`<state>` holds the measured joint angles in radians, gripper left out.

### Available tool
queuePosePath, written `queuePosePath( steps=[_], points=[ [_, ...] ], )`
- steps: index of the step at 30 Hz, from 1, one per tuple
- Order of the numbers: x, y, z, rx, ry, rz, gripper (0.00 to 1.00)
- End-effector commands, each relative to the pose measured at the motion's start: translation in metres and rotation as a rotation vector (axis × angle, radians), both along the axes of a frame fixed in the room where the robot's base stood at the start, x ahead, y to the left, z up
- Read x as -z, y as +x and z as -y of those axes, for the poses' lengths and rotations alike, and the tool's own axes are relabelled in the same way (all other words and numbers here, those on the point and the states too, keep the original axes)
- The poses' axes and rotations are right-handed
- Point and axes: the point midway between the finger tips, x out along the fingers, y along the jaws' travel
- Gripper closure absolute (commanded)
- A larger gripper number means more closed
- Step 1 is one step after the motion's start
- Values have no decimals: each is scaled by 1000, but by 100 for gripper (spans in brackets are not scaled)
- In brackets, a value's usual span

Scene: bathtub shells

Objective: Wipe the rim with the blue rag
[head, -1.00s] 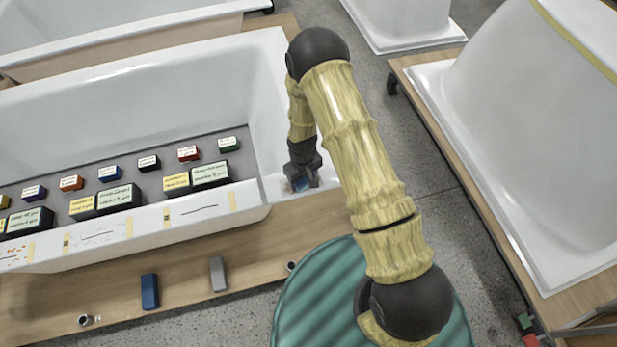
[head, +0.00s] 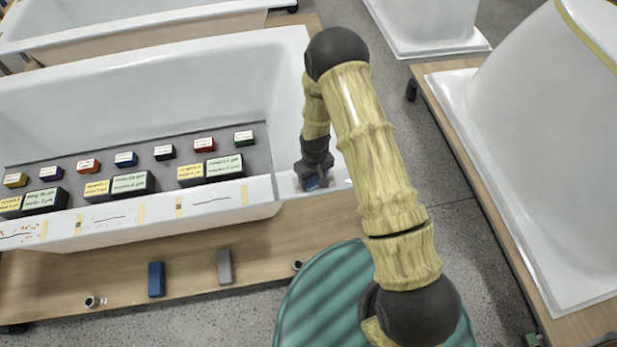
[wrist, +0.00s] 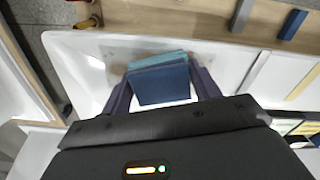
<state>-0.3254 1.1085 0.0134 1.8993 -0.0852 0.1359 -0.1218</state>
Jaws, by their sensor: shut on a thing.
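The blue rag (wrist: 160,82) is a folded blue cloth with a lighter teal edge, held between the two fingers of my gripper (wrist: 162,88) in the wrist view. In the head view my gripper (head: 314,178) points down at the right end of the white tub's rim (head: 338,177), and only a bit of the rag shows beneath it. The rag is at or just above the rim surface; I cannot tell whether it touches. A greyish smudge (wrist: 118,58) shows on the white surface beside the rag in the wrist view.
Several coloured labelled blocks (head: 130,184) stand on a grey mat inside the tub. A blue block (head: 156,279) and a grey block (head: 224,267) stand on the wooden platform (head: 190,262) in front. Another tub (head: 560,150) stands at right, across clear floor.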

Motion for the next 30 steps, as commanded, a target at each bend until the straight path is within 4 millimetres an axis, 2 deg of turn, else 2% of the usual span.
queuePosePath(
  steps=[2, 6, 8, 12, 17, 30],
  points=[
    [-6, 0, 6, -3, -1, -1, 64],
    [1, -1, 16, -8, -1, -2, 64],
    [-5, 0, 20, -9, 1, 1, 64],
    [2, -1, 30, -17, -2, -3, 64],
    [-24, 1, 32, -20, 1, 4, 64],
    [-61, 0, 32, -18, 0, 0, 64]
  ],
)
